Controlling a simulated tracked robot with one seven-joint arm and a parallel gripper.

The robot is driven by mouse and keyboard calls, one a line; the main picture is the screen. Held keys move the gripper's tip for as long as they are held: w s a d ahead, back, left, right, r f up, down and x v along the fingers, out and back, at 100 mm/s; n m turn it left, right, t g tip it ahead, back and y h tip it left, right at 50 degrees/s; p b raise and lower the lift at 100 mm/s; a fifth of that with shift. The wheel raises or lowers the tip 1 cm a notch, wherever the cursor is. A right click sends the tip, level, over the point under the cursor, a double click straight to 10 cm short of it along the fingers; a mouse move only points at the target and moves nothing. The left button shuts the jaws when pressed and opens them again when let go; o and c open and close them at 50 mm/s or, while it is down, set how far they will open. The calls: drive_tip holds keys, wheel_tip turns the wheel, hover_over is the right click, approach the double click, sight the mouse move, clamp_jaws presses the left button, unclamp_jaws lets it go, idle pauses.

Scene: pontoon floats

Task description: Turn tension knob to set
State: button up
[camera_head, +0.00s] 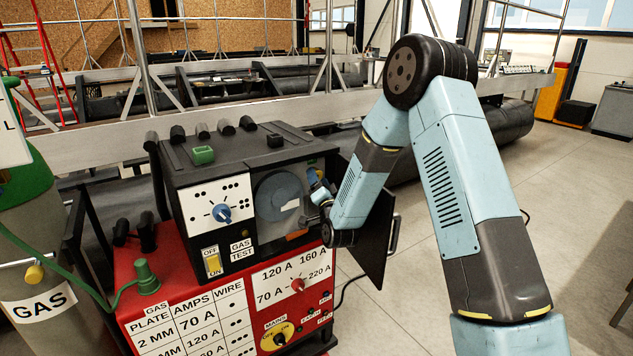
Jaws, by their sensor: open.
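The welding wire feeder (240,160) is a black box on top of a red power source. Its side compartment stands open and shows a grey round wire spool (270,200) inside. My gripper (308,207) is at the right side of this compartment, small and dark in the picture, and open. My light blue wrist and forearm come in from the right and cover part of the opening. I cannot clearly make out the tension knob; that part of the compartment lies behind or beside my wrist. I cannot tell whether the gripper touches anything.
The open black door (377,240) hangs right of the compartment, close behind my forearm. The front panel has a blue dial (222,213) and a yellow switch (213,264). The red power source (150,300) has a red knob. A gas cylinder (30,290) stands left.

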drive_tip(key=shift+w, duration=0.2)
drive_tip(key=c, duration=1)
drive_tip(key=shift+s+a, duration=0.1)
drive_tip(key=shift+a, duration=0.05)
drive_tip(key=shift+c, duration=0.2)
